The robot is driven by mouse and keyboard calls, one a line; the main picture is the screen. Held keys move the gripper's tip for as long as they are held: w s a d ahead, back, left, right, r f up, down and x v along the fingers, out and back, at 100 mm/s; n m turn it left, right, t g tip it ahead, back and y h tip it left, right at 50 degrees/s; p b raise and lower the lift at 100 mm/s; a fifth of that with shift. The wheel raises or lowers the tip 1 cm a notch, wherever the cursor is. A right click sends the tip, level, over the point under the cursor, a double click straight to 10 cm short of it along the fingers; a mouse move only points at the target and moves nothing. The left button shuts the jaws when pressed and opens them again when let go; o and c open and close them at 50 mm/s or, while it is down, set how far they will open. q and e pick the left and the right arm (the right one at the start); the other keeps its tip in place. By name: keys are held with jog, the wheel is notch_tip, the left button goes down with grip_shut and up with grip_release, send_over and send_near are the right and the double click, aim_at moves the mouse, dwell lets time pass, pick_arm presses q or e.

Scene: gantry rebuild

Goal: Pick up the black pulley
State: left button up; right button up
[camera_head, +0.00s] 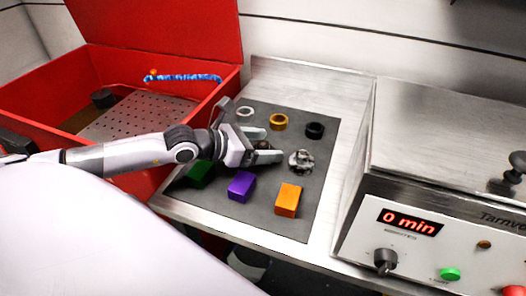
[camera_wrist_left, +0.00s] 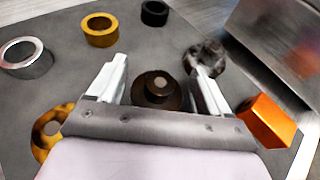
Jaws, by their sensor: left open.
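The dark, nearly black pulley (camera_wrist_left: 157,90) is round, with a flange and a lighter centre. It lies on the grey mat (camera_head: 312,224); in the head view (camera_head: 262,146) it is largely hidden by my left gripper. My left gripper (camera_head: 273,144) is open. In the left wrist view its fingers (camera_wrist_left: 160,68) stand on either side of the pulley, with gaps. I cannot tell how high the fingertips are above the mat. A black ring (camera_head: 315,130) lies at the mat's right back. My right gripper is not in view.
A mottled grey-black pulley (camera_head: 301,161) lies just right of the fingers. Gold (camera_head: 278,122) and silver (camera_head: 245,112) rings lie behind. Green (camera_head: 199,174), purple (camera_head: 241,186) and orange (camera_head: 288,200) blocks stand in front. A red crate (camera_head: 222,100) is left, a metal machine (camera_head: 430,235) right.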

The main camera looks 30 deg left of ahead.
pick_arm(q)
grip_shut()
jog(key=shift+s, duration=0.1)
